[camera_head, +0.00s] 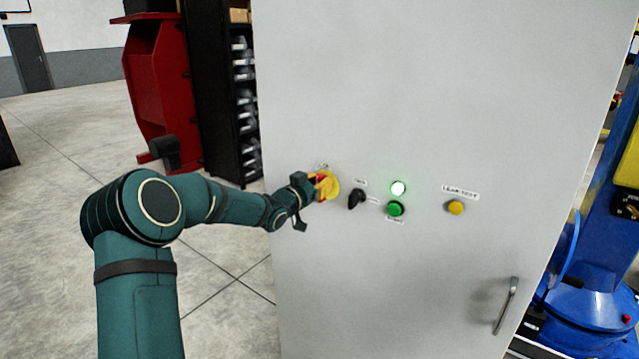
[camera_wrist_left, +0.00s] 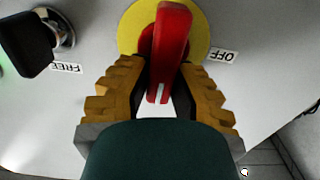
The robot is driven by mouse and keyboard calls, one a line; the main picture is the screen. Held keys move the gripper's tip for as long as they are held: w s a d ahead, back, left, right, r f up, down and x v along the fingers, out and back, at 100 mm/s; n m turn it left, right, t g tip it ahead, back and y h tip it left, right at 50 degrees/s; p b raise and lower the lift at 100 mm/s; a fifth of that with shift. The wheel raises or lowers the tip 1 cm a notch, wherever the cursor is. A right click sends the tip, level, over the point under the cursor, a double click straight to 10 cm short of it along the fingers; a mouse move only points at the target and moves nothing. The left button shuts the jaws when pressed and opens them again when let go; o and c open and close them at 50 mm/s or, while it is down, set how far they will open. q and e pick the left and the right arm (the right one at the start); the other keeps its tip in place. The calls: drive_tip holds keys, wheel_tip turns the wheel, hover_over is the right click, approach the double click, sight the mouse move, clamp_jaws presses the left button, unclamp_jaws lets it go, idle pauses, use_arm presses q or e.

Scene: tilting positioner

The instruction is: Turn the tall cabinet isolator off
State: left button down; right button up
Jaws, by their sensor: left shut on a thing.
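The tall grey cabinet (camera_head: 430,80) fills the middle of the head view. Its isolator (camera_head: 331,186) is a red handle on a yellow round plate at the left of the panel. In the left wrist view the red handle (camera_wrist_left: 168,45) stands almost upright in the picture, slightly tilted, with a label OFF (camera_wrist_left: 223,55) to the right of the yellow plate. My left gripper (camera_head: 316,187) is at the isolator; its ridged yellow fingers (camera_wrist_left: 160,95) are on both sides of the handle's near end, shut on it. My right gripper is not in view.
Right of the isolator are a black selector knob (camera_head: 357,198), a lit white-green lamp (camera_head: 398,188), a green button (camera_head: 396,209) and a yellow button (camera_head: 456,208). A door handle (camera_head: 507,305) is lower right. A blue machine (camera_head: 590,290) stands at the right; open floor (camera_head: 50,200) lies left.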

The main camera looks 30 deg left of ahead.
use_arm(q)
drive_tip(key=shift+r, duration=0.1)
drive_tip(key=shift+a+r+n+p, duration=0.1)
drive_tip(key=shift+a+n+p, duration=0.1)
drive_tip(key=shift+n+p, duration=1)
drive_tip(key=n+p, duration=0.2)
drive_tip(key=shift+a+n, duration=0.25)
drive_tip(key=shift+n, duration=0.05)
drive_tip(key=n, duration=0.1)
drive_tip(key=n+p, duration=0.2)
drive_tip(key=shift+w+a+f+n, duration=0.1)
drive_tip(key=shift+a+f+n, duration=0.15)
drive_tip(key=shift+a+n, duration=0.05)
drive_tip(key=shift+a+f+n+p, duration=0.1)
drive_tip(key=shift+f+n+p, duration=0.3)
drive_tip(key=shift+n, duration=1.15)
drive_tip(key=shift+a+f+n+p, duration=0.15)
drive_tip(key=shift+n+p, duration=0.55)
drive_tip(key=shift+n, duration=0.8)
drive_tip(key=shift+f+n+p, duration=0.25)
drive_tip(key=shift+n+p, duration=0.3)
drive_tip(key=shift+n, duration=1)
drive_tip(key=c, duration=0.8)
unclamp_jaws()
drive_tip(key=shift+w+f, duration=0.1)
